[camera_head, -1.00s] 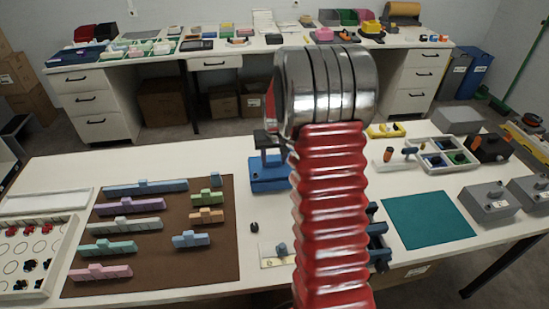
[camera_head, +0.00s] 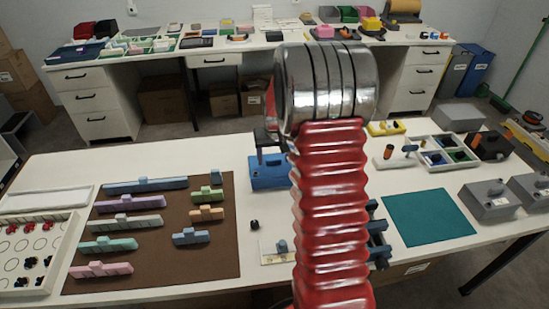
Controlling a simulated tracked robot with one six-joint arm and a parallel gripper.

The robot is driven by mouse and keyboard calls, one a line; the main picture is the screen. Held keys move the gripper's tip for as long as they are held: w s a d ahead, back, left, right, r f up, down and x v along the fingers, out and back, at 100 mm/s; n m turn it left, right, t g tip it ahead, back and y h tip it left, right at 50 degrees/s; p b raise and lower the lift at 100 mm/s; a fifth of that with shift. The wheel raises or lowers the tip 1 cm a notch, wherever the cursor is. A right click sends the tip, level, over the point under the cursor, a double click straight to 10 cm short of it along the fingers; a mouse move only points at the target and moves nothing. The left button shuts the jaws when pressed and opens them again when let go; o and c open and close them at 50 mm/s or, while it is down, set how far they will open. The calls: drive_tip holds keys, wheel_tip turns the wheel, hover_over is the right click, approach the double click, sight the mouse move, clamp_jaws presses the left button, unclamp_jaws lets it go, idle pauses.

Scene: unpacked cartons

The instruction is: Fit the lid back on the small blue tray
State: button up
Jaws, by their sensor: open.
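A small blue piece (camera_head: 190,237) with a raised block on top lies at the lower right of the brown mat (camera_head: 140,240). It may be the small blue tray, but I cannot tell whether it is a tray or a lid. No separate lid is clearly recognisable. My red ribbed arm with its chrome end rises through the middle of the view. My gripper's fingers do not show.
Several pastel bars line the mat. A small black knob (camera_head: 254,225) and a pale plate (camera_head: 270,258) are right of it. The teal mat (camera_head: 428,217) is bare. A divided tray (camera_head: 432,168) and grey boxes (camera_head: 487,200) stand at the right. A cluttered bench is behind.

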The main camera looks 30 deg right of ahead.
drive_tip(key=v, duration=1.3)
drive_tip(key=shift+r, duration=0.2)
drive_tip(key=shift+s, duration=0.1)
drive_tip(key=s+a+r+n+t, duration=0.1)
drive_tip(key=s+a+r+n, duration=0.1)
drive_tip(key=s+a, duration=1)
drive_tip(key=s+a+r+n+t+y, duration=0.1)
drive_tip(key=s+a+r+n, duration=0.2)
drive_tip(key=s+a, duration=0.9)
wheel_tip(320, 180, up, 2)
drive_tip(key=shift+a+r+t, duration=0.2)
drive_tip(key=shift+a+t, duration=0.2)
drive_tip(key=shift+a, duration=0.4)
